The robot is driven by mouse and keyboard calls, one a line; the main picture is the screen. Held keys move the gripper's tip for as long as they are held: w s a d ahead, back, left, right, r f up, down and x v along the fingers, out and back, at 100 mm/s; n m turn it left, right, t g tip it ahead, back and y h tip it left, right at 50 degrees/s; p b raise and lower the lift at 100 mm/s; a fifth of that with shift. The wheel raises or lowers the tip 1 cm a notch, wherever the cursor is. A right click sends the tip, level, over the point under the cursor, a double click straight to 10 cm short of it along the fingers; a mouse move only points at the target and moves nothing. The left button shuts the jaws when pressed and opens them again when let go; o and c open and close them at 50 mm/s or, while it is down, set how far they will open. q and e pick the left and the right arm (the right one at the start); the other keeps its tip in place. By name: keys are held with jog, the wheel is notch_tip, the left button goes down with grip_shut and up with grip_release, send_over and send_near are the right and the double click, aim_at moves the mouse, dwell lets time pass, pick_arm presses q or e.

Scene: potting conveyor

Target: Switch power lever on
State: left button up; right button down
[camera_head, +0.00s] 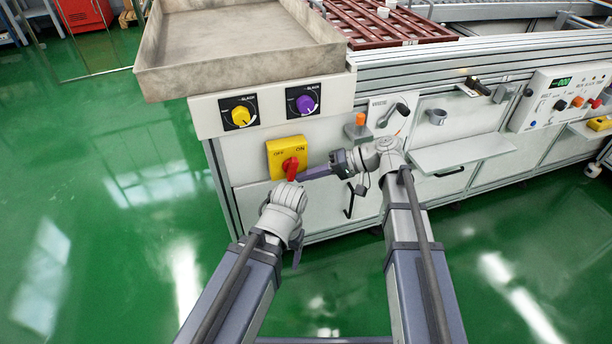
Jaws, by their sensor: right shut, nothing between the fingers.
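The power switch is a yellow box (275,147) marked OFF at left and ON at right, on the front panel under the grey tray. Its red lever (291,166) stands at the lower right of the box face, its end pointing roughly down. My right gripper (304,176) is shut and empty, its tip reaching left to just beside the lever's lower end; I cannot tell if they touch. My left arm's wrist is below the switch, and the dark left gripper (297,252) hangs under it, mostly hidden, so its jaws do not show clearly.
Yellow (240,116) and purple (305,104) knobs sit above the switch. A grey tray (330,38) overhangs them. To the right are an orange-topped part (360,119), a lever plate (392,114) and a control panel (545,108). Green floor is clear at left.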

pick_arm(q)
jog(key=shift+r, duration=0.15)
pick_arm(e)
jog(key=shift+r, duration=0.15)
pick_arm(q)
jog(key=shift+r+p, duration=0.65)
jog(key=shift+p, duration=0.2)
pick_arm(e)
jog(key=shift+r, duration=0.7)
